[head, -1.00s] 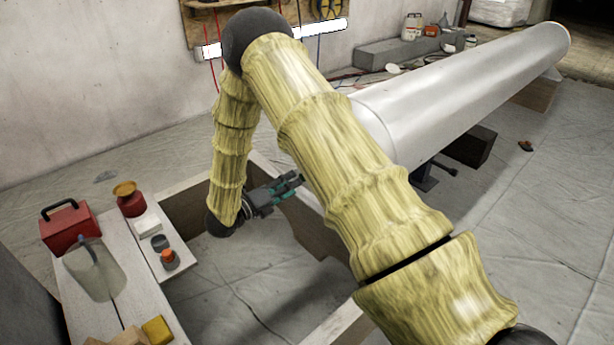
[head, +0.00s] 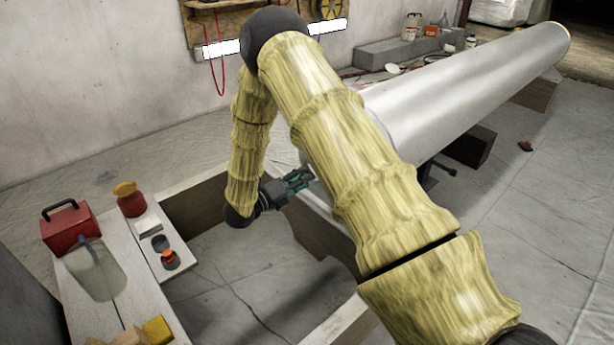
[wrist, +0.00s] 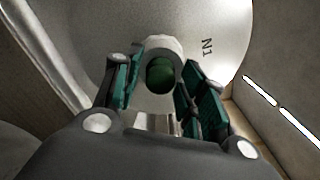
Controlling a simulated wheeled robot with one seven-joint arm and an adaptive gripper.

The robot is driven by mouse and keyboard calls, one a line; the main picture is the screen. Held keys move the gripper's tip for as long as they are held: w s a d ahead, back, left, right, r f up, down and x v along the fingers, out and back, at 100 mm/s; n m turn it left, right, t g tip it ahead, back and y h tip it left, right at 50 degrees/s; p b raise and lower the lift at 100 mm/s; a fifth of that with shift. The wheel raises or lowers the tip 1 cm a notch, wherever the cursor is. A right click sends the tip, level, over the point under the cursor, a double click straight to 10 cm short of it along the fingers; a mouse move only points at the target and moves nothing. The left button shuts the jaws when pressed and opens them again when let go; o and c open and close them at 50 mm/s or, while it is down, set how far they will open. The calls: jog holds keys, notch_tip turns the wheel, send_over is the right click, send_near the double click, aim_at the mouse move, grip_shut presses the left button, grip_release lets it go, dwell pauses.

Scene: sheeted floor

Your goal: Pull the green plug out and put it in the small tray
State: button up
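In the head view my gripper (head: 302,181) is at the pipe's near end, and my arm hides the plug. A narrow white surface (head: 182,272), possibly the small tray, lies at the left with small items on it.
On the left bench (head: 78,272) stand a red box (head: 70,230), a clear container (head: 97,268) and yellow blocks (head: 157,330). A red jar (head: 130,200) and an orange-topped item (head: 169,258) are nearby. The pipe (head: 470,95) stretches back right.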

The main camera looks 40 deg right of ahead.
grip_shut()
jog(key=shift+s+a, duration=0.2)
jog(key=shift+a, duration=2.45)
jog(key=shift+s+a, duration=0.15)
jog(key=shift+a, duration=1.7)
jog(key=shift+f+t, duration=0.1)
jog(key=shift+t, duration=0.2)
